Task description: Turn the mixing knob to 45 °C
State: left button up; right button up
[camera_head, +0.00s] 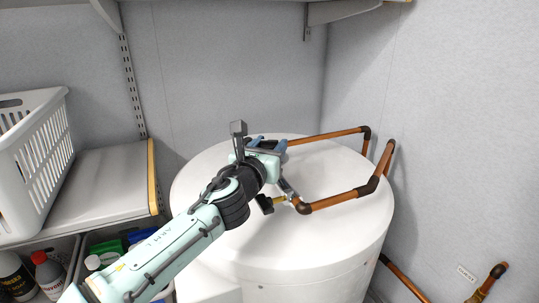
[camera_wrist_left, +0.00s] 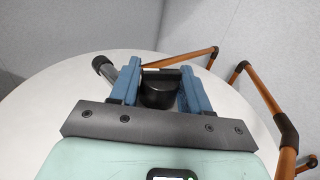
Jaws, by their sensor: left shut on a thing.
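The mixing knob (camera_wrist_left: 158,93) is a short black cylinder with a raised bar across its top, seen in the wrist view between my blue fingers. A small white mark shows by the bar. No temperature figures can be read. My left gripper (camera_wrist_left: 160,82) is shut on the knob, one finger on each side. My right gripper is not in view.
Copper pipes (camera_head: 340,198) with dark elbows run over the white tank (camera_head: 340,235) on the right. A black handle (camera_head: 265,204) with a brass fitting sits close below my wrist. A white basket (camera_head: 45,165) stands on the left shelf, above several bottles (camera_head: 48,272).

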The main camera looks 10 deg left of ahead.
pick_arm(q)
jog(key=shift+n+y+b, duration=0.45)
jog(key=shift+n+y, duration=0.55)
jog(key=shift+y, duration=0.7)
jog(key=shift+r+y, duration=0.1)
jog(key=shift+y, duration=0.2)
jog(key=o, duration=0.9)
jog(key=shift+o, duration=0.2)
jog(key=s+b, duration=0.1)
jog(key=s, duration=0.8)
jog(key=s+d+b, duration=0.1)
jog(key=s, duration=0.3)
jog(key=shift+s+b, duration=0.2)
jog(key=shift+b, duration=0.15)
